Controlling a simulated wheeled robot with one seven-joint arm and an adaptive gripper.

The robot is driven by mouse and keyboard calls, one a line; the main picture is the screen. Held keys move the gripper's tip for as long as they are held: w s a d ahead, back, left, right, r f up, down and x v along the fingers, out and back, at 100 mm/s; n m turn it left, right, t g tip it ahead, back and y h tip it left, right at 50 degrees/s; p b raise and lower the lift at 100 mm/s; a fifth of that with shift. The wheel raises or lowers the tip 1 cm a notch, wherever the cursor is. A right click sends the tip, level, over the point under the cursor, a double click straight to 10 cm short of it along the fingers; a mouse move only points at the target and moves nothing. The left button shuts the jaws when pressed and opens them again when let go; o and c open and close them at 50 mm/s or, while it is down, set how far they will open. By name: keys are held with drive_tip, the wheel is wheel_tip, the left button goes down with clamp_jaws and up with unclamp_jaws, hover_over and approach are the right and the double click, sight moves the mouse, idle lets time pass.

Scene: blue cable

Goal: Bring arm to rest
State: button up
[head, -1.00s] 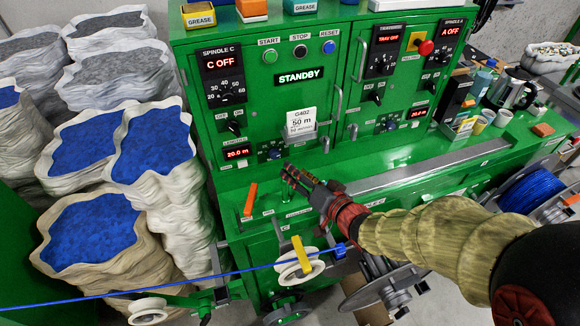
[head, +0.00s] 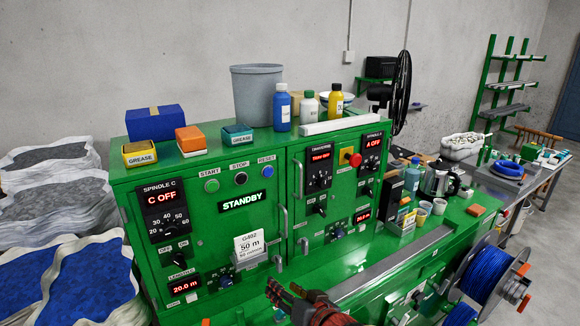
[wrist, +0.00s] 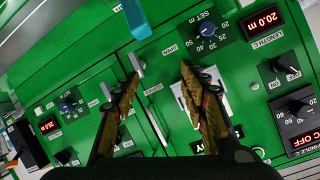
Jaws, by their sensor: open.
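The rest of my arm is mostly out of the picture. In the wrist view my gripper (wrist: 158,80) has its two fingers spread apart, with nothing between them but the cabinet face behind. The label (wrist: 188,102) is partly hidden by one finger there.
The cabinet (head: 215,210) reads STANDBY. Bottles, grease boxes and a grey bucket (head: 257,92) stand on top. A kettle (head: 436,182) and cups are on the bench at right, near a blue cable reel (head: 488,272). Sacks of blue granules (head: 85,280) stand at left.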

drive_tip(key=s+d+r+m+g+h, duration=0.1)
drive_tip(key=s+d+r+h, duration=0.2)
drive_tip(key=d, duration=0.5)
drive_tip(key=s+d+r+h, duration=0.2)
drive_tip(key=s+d+h, duration=0.1)
drive_tip(key=d, duration=0.5)
drive_tip(key=s+d+g+b, duration=0.1)
drive_tip(key=s+d+g, duration=0.1)
drive_tip(key=s, duration=0.7)
drive_tip(key=s+d+g+h, duration=0.1)
drive_tip(key=s+d+g, duration=0.2)
drive_tip(key=s, duration=0.7)
drive_tip(key=shift+s+r+b, duration=0.15)
drive_tip(key=shift+r+b, duration=0.15)
drive_tip(key=shift+b, duration=0.1)
drive_tip(key=shift+a, duration=0.1)
